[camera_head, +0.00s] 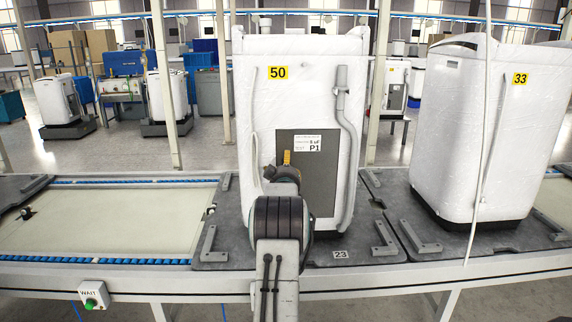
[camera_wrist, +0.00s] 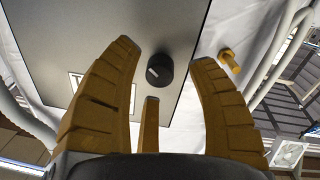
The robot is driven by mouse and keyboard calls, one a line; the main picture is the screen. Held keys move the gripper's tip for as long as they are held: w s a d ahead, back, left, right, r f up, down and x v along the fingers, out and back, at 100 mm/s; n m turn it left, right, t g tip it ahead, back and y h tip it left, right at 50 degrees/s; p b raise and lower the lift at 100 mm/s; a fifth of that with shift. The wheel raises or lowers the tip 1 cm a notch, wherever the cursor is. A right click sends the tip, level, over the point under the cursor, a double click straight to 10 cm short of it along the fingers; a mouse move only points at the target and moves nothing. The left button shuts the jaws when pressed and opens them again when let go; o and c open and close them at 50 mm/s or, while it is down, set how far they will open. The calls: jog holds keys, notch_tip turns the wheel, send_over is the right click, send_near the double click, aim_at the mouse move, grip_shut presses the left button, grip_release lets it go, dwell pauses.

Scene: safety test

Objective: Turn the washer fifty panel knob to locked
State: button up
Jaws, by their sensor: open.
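The washer marked 50 (camera_head: 300,100) stands upright in the middle of the head view, white and wrapped. Its grey panel (camera_head: 322,185) is on the front and also fills much of the wrist view (camera_wrist: 75,35). The black round knob (camera_wrist: 160,70), with a short pale mark, sits on the panel in the wrist view. My gripper (camera_wrist: 165,53) has yellow fingers, open, one on each side of the knob with visible gaps. I cannot tell how near they are in depth. In the head view my gripper (camera_head: 287,158) is before the panel and the knob is hidden.
A small yellow peg (camera_wrist: 229,61) sits beside the panel in the wrist view. A grey hose (camera_head: 346,140) runs down the washer's right side. The washer marked 33 (camera_head: 465,130) stands to the right. A green button box (camera_head: 93,295) hangs at the conveyor's front left.

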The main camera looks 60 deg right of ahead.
jog(key=shift+w+d, duration=0.3)
jog(key=shift+d, duration=0.25)
jog(key=shift+c, duration=0.6)
grip_shut()
